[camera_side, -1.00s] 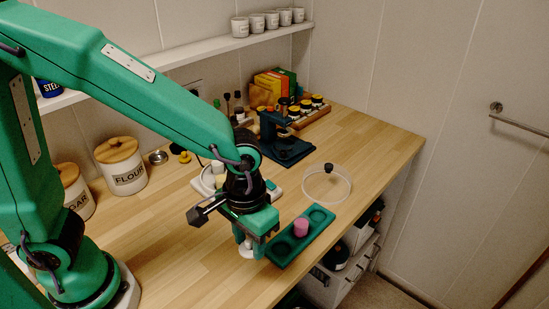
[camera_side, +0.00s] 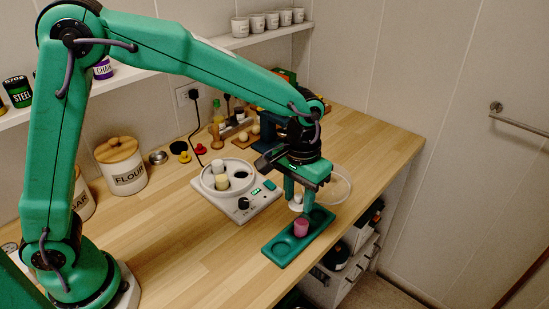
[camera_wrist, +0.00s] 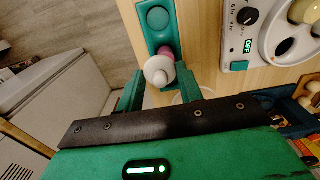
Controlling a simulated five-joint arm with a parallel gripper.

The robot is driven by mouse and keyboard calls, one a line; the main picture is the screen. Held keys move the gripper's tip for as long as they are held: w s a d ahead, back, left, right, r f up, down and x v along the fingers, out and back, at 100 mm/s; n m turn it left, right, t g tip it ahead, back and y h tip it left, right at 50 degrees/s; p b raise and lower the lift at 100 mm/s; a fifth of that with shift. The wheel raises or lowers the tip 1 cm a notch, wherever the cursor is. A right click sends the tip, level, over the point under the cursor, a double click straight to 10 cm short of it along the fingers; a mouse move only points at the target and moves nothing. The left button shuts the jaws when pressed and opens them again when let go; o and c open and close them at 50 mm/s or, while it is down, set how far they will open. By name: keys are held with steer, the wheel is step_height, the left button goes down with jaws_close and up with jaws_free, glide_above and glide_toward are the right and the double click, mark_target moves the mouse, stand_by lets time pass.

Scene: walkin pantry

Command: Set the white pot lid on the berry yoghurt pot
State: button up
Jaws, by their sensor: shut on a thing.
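My gripper (camera_side: 299,200) is above the green tray (camera_side: 281,252), shut on the white pot lid (camera_side: 296,206). In the wrist view the lid (camera_wrist: 158,70) shows as a round white piece with a small knob, between the fingertips of my gripper (camera_wrist: 159,84). The pink berry yoghurt pot (camera_side: 301,226) stands in the tray, just below the lid in the side view. In the wrist view the pot (camera_wrist: 165,51) is partly hidden behind the lid. The lid appears held above the pot; I cannot tell the exact gap.
A white yoghurt maker (camera_side: 236,207) with pale pots in it stands left of my gripper. A clear round cover (camera_side: 343,187) lies behind my gripper, partly hidden. Dark equipment and jars stand farther back. The counter's front left is clear.

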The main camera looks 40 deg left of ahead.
steer(key=shift+w+a, duration=0.15)
steer(key=shift+w, duration=0.55)
steer(key=shift+w+a, duration=0.15)
steer(key=shift+w, duration=0.5)
steer(key=shift+f, duration=0.15)
steer(key=shift+f, duration=3)
steer(key=shift+f, duration=0.5)
steer(key=o, duration=1.5)
steer(key=shift+r, duration=0.2)
step_height(320, 180, up, 7)
steer(key=shift+f, duration=0.2)
stand_by(0.5)
